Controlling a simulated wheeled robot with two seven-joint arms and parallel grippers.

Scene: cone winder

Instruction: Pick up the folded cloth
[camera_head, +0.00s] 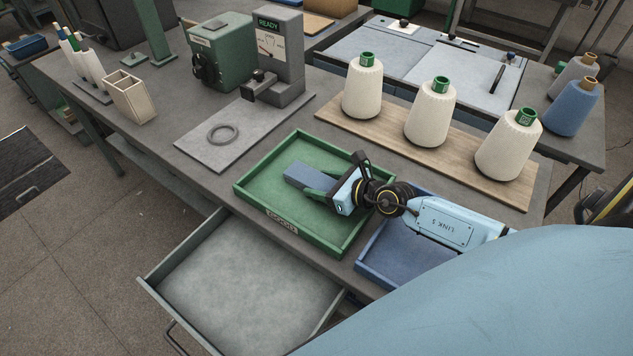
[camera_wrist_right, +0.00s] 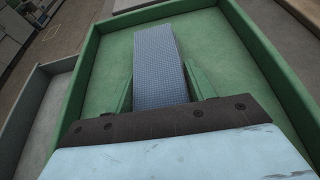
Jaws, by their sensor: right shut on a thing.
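The folded cloth (camera_head: 302,176) is a blue-grey checked strip at the green tray (camera_head: 262,157). It also shows in the right wrist view (camera_wrist_right: 160,62), reaching away from between the fingers. My right gripper (camera_head: 322,190) is over the tray, with its green fingers on both sides of the cloth's near end, shut on it. In the right wrist view the two fingers (camera_wrist_right: 162,90) flank the cloth. I cannot tell whether the cloth touches the tray floor. My left gripper is not in view.
A blue tray (camera_head: 375,268) lies under my right arm. An open grey drawer (camera_head: 235,285) juts out in front of the bench. Cream yarn cones (camera_head: 362,88) stand on a wooden board behind. A grey plate with a ring (camera_head: 222,134) and a gauge stand (camera_head: 282,60) are at the back left.

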